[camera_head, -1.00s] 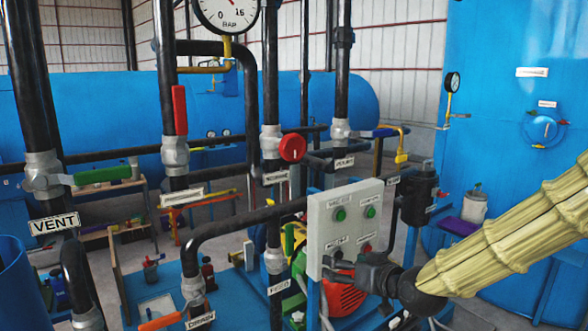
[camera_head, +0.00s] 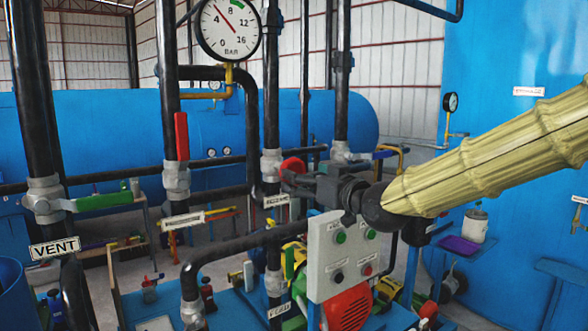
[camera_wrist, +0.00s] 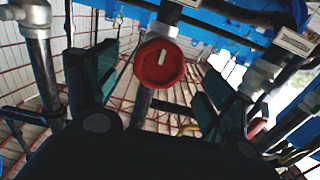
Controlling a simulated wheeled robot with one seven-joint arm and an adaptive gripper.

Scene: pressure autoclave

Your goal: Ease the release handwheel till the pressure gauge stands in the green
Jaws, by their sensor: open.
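The red release handwheel (camera_head: 292,166) sits on a vertical dark pipe, partly hidden behind my gripper in the head view. My gripper (camera_head: 290,182) is open just in front of it. In the wrist view the round red handwheel (camera_wrist: 159,64), with a white mark on its face, shows between the spread fingers of my gripper (camera_wrist: 153,88). It does not look gripped. The pressure gauge (camera_head: 229,28) is white with a black rim. Its red needle points up and left, between 4 and 8. A green band shows at the top, just past 8.
A grey button panel (camera_head: 325,245) stands below my gripper. A red-handled valve (camera_head: 181,135) and a green-handled valve (camera_head: 104,202) are on pipes to the left. A blue-handled valve (camera_head: 385,155) is just right. Dark vertical pipes crowd the area.

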